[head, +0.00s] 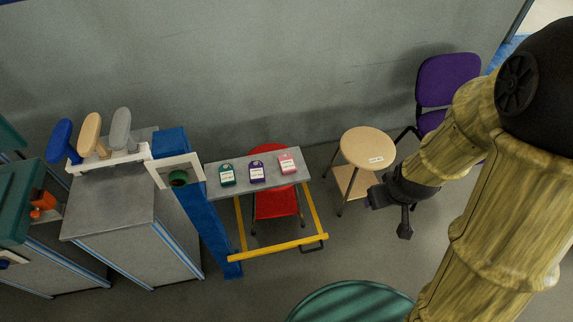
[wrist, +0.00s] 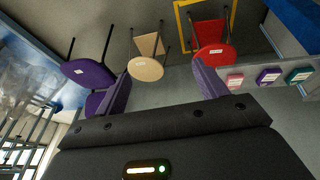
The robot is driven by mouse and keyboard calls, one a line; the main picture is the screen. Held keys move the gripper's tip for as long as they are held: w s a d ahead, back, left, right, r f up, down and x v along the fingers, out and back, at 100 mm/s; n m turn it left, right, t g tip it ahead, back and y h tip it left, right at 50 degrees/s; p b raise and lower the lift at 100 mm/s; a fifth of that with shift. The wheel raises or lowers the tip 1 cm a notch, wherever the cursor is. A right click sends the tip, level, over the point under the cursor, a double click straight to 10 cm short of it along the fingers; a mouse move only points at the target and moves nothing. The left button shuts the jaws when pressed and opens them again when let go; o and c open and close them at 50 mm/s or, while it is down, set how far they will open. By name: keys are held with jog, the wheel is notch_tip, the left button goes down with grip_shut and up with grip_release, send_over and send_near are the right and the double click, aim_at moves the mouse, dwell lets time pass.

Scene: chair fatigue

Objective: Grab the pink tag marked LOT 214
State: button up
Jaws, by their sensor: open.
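The pink tag (head: 287,164) lies on a narrow grey shelf (head: 213,187), at the right end of a row of three tags. A purple tag (head: 257,171) and a green tag (head: 227,174) lie to its left. Their printing is too small to read. In the wrist view the pink tag (wrist: 235,81) is at the right, beside the purple tag (wrist: 268,77) and the green tag (wrist: 299,75). My gripper (head: 391,212) is open and empty, to the right of the shelf and apart from the tags. Its two fingers also show in the wrist view (wrist: 165,88).
A wooden stool (head: 367,146) stands between the shelf and my arm. A purple chair (head: 447,82) is behind my arm. A red chair (head: 277,204) stands under the shelf, by a yellow frame (head: 238,225). A blue post (head: 207,220) and grey cabinets (head: 115,205) are left.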

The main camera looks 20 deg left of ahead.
jog(key=w+a+f+n+t+b, duration=0.2)
jog(key=a+f+n+t, duration=0.15)
jog(key=f+n, duration=0.4)
jog(key=w+a+f+n+t+b, duration=0.1)
jog(key=w+a+f+n+t, duration=0.15)
jog(key=a+f+n, duration=0.5)
jog(key=s+a+n+t+y+b, duration=0.1)
jog(key=a+n+y, duration=0.3)
jog(key=n, duration=0.7)
jog(key=s+a+n+t+y+b, duration=0.1)
jog(key=s+a+n+t+y, duration=0.1)
jog(key=a+n, duration=0.4)
jog(key=s+n+y, duration=0.1)
jog(key=n+y, duration=0.1)
jog(key=n, duration=0.2)
jog(key=shift+s+r+n+t, duration=0.3)
jog(key=shift+n+t, duration=0.1)
jog(key=shift+a+f, duration=0.1)
jog(key=b, duration=1)
send_near(289, 181)
jog(key=w+a+r, duration=0.1)
jog(key=w+r, duration=0.1)
jog(key=w, duration=0.1)
jog(key=x, duration=0.6)
jog(key=shift+w+a, duration=0.2)
jog(key=shift+a, duration=0.25)
